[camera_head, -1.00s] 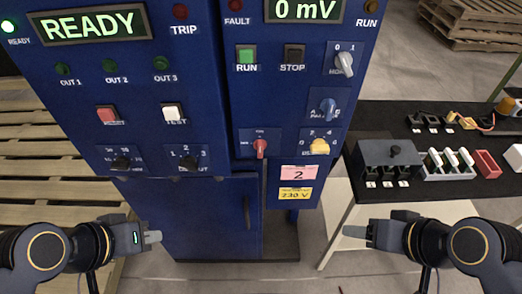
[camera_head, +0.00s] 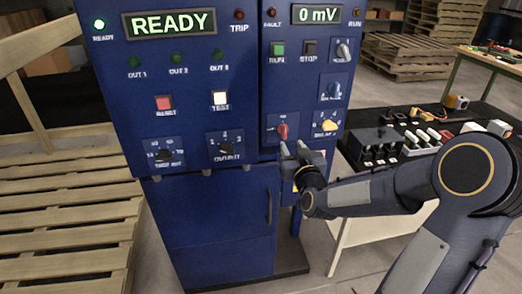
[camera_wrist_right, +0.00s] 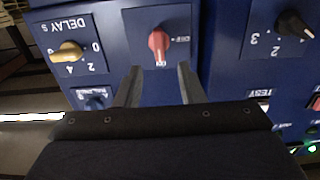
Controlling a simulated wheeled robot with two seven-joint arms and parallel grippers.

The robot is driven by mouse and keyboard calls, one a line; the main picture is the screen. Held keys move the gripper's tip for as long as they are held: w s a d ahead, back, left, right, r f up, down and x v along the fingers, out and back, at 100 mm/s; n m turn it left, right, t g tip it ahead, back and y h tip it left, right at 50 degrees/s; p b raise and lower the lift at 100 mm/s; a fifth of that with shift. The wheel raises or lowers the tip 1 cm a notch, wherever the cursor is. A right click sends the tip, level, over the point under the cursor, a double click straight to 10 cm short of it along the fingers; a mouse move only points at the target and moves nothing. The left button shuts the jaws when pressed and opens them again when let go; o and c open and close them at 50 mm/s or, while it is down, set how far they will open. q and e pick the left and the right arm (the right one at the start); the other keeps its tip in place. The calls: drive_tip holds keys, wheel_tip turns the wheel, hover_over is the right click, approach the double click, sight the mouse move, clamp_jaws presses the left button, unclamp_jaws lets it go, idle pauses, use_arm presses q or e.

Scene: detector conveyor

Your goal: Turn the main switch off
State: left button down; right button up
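The main switch (camera_head: 282,131) is a red knob on a small plate low on the right-hand blue panel. In the right wrist view the red knob (camera_wrist_right: 159,42) stands upright in the picture, in line with the ON mark below it; the OFF mark is to its right. My right gripper (camera_head: 294,149) is just below the switch in the head view. In the wrist view its two fingers (camera_wrist_right: 158,84) are open and apart, with nothing between them, and the knob lies just beyond the tips. My left gripper is out of view.
A yellow delay knob (camera_head: 329,125) is beside the switch, and a black output knob (camera_head: 226,147) is on the panel to the left. A dark table (camera_head: 352,148) with small parts stands at the right. Wooden pallets (camera_head: 60,215) lie at the left.

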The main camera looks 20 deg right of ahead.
sight(285, 133)
drive_tip(key=p+x, duration=0.1)
drive_tip(key=x, duration=0.6)
drive_tip(key=shift+w+d+p, duration=0.15)
drive_tip(key=shift+w+p, duration=0.15)
drive_tip(key=shift+w, duration=0.1)
drive_tip(key=shift+c, duration=0.3)
drive_tip(key=c, duration=0.5)
